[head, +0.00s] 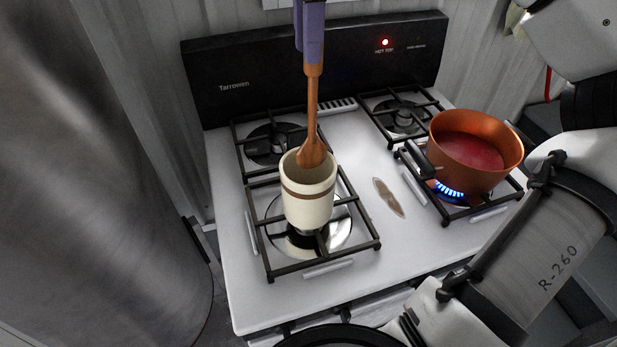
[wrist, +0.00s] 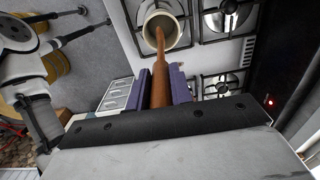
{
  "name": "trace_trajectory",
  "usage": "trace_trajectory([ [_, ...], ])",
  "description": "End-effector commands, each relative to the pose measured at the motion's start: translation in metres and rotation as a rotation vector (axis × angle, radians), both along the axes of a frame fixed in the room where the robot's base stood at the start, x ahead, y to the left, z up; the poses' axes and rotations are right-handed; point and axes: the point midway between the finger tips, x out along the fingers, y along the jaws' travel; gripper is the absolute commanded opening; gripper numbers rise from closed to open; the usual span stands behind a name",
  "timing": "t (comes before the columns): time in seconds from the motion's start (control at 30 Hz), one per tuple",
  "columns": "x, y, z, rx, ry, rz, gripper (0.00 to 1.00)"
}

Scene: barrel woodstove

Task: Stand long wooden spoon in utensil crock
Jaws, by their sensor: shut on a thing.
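The long wooden spoon (head: 312,105) hangs upright, bowl down, with the lower part of its bowl at or just inside the mouth of the utensil crock. The crock (head: 309,200) is cream with a brown band and stands upright on the front left burner grate. My gripper (head: 310,50) has purple fingers and is shut on the top of the spoon handle, above the crock. In the wrist view the spoon (wrist: 160,75) runs from between the purple fingers (wrist: 160,88) to the crock mouth (wrist: 164,24). I cannot tell whether the spoon touches the crock.
A copper pot (head: 473,150) with red contents sits on the right over a lit blue flame (head: 450,192). A brown-edged spoon rest or stain (head: 388,198) lies between the burners. The black backguard (head: 300,62) rises behind. The back left burner (head: 270,143) is empty.

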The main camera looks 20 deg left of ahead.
Motion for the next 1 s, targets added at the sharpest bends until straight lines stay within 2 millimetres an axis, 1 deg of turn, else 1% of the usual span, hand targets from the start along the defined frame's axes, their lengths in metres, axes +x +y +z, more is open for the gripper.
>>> trace_trajectory([
  [0.03, 0.000, 0.000, -0.013, 0.000, 0.001, 0.001, 0.00],
  [0.1, 0.000, 0.000, -0.018, 0.000, 0.000, 0.000, 0.00],
  [0.57, 0.000, 0.000, -0.022, 0.000, 0.001, 0.000, 0.00],
  [0.67, 0.000, 0.000, -0.033, 0.001, 0.004, 0.004, 0.00],
  [0.8, 0.000, 0.000, -0.054, 0.002, 0.005, 0.004, 0.00],
  [0.9, 0.000, 0.000, -0.065, 0.001, 0.003, 0.003, 0.00],
  [1.0, 0.001, 0.000, -0.072, 0.001, 0.002, 0.001, 0.00],
])
